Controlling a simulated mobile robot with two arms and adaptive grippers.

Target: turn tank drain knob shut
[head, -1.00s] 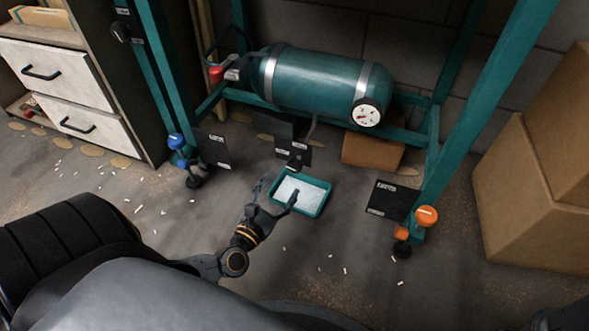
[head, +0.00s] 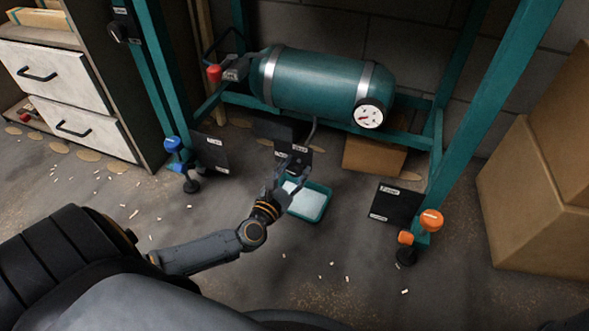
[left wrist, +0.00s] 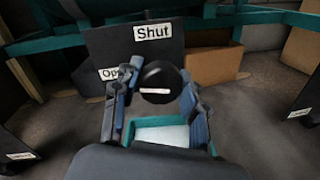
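The drain knob (left wrist: 159,83) is round and black with a pale, nearly level line on its face. Behind it is a dark plate (left wrist: 120,45) with a "Shut" label above the knob and an "Open" label to the left, partly covered by a finger. My left gripper (left wrist: 160,90) is open, one finger on each side of the knob; I cannot tell whether they touch it. In the head view my left gripper (head: 288,172) is below the tank (head: 318,84) and mostly hides the knob. My right gripper is not in view.
A teal tray (head: 310,210) with pale contents lies under the knob. Teal frame legs carry a blue knob (head: 173,144) at left and orange knobs (head: 431,220) at right. A cardboard box (head: 374,156) sits behind; larger boxes stand right. Drawers stand left.

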